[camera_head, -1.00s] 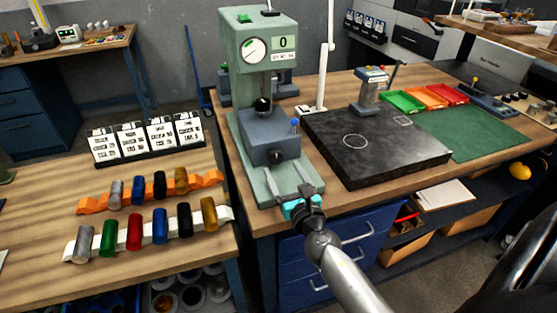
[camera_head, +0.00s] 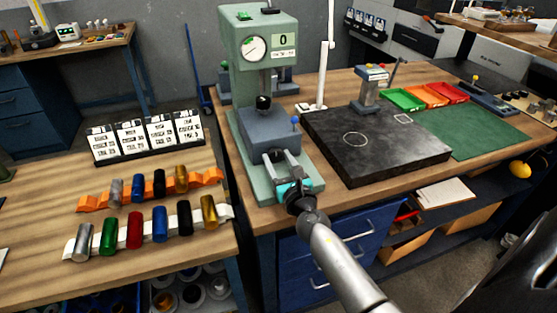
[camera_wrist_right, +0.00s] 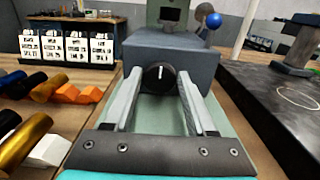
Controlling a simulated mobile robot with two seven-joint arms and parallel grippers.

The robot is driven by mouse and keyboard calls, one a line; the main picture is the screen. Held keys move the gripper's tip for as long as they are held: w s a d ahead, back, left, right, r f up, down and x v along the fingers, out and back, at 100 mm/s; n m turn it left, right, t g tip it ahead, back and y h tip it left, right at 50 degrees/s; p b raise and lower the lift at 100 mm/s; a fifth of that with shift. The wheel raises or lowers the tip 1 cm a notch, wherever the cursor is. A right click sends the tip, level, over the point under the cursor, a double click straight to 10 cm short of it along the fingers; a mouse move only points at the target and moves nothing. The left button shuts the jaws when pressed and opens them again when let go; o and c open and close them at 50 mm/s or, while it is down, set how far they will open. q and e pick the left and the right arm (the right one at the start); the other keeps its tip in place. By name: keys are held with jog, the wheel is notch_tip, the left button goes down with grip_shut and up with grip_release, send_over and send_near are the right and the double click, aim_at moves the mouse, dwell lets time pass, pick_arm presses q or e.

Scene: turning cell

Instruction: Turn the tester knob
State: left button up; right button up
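The tester is a green press-like machine (camera_head: 258,25) with a round dial and a display reading 0. Its black knob (camera_wrist_right: 158,77) sits on the front of the grey-blue block (camera_head: 270,128) at its base; a light mark on the knob points up. In the head view the knob is mostly hidden by my gripper. My right gripper (camera_head: 277,156) is open, its two fingers reaching toward the block on either side of the knob. In the right wrist view the fingertips (camera_wrist_right: 159,72) flank the knob, and I cannot tell whether they touch it. My left gripper is not in view.
A blue ball-topped lever (camera_wrist_right: 213,21) stands on the block's right. A dark plate (camera_head: 378,148) lies right of the tester. Left, a table holds several coloured cylinders on an orange rack (camera_head: 206,178) and a white rack (camera_head: 226,212), with label cards (camera_head: 146,138) behind.

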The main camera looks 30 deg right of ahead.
grip_shut()
jog(key=shift+m, duration=0.3)
jog(key=m, duration=0.3)
jog(key=shift+m+b, duration=0.4)
jog(key=m, duration=0.4)
jog(key=shift+d, duration=0.15)
jog(key=m, duration=0.4)
jog(key=shift+f+b, duration=0.1)
jog(key=shift+b, duration=0.2)
jog(key=shift+m, duration=2.1)
